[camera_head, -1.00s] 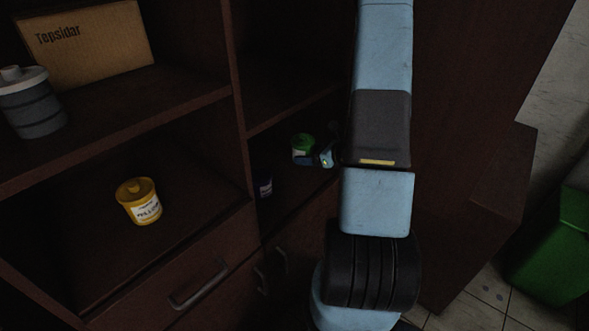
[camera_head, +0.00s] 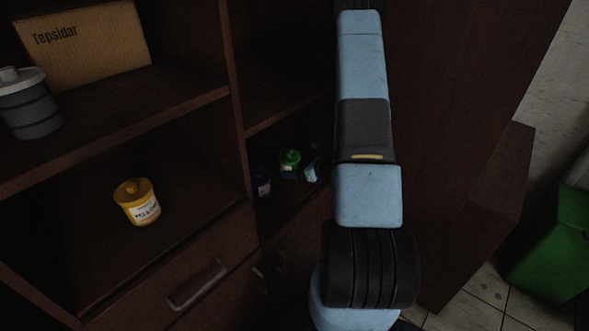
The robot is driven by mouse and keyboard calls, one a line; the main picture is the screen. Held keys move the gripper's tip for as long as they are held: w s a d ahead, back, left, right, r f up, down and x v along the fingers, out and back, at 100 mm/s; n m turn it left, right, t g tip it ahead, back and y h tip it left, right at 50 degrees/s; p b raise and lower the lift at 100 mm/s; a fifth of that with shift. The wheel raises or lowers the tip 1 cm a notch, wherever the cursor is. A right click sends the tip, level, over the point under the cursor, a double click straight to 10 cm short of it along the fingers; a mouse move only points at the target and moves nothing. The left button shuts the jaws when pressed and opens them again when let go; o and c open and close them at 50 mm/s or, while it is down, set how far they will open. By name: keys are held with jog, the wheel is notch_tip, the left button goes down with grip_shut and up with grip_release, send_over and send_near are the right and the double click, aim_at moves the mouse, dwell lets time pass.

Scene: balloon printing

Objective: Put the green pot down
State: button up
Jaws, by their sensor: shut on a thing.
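The green pot (camera_head: 290,158) is small, with a green lid, and is inside the lower right compartment of the dark cabinet. It looks upright. My gripper (camera_head: 294,173) is at the pot's lower side and is shut on it; the fingers are dark and small in this view. I cannot tell whether the pot's base touches the shelf. My blue and black arm hides the right part of the compartment.
A purple pot (camera_head: 262,184) stands just left of the green pot. A yellow pot (camera_head: 137,201) stands in the left compartment, beyond the upright divider (camera_head: 239,120). A grey canister (camera_head: 29,104) and a cardboard box (camera_head: 84,42) are on the upper left shelf.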

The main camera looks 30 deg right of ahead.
jog(key=o, duration=1.2)
jog(key=v, duration=1.2)
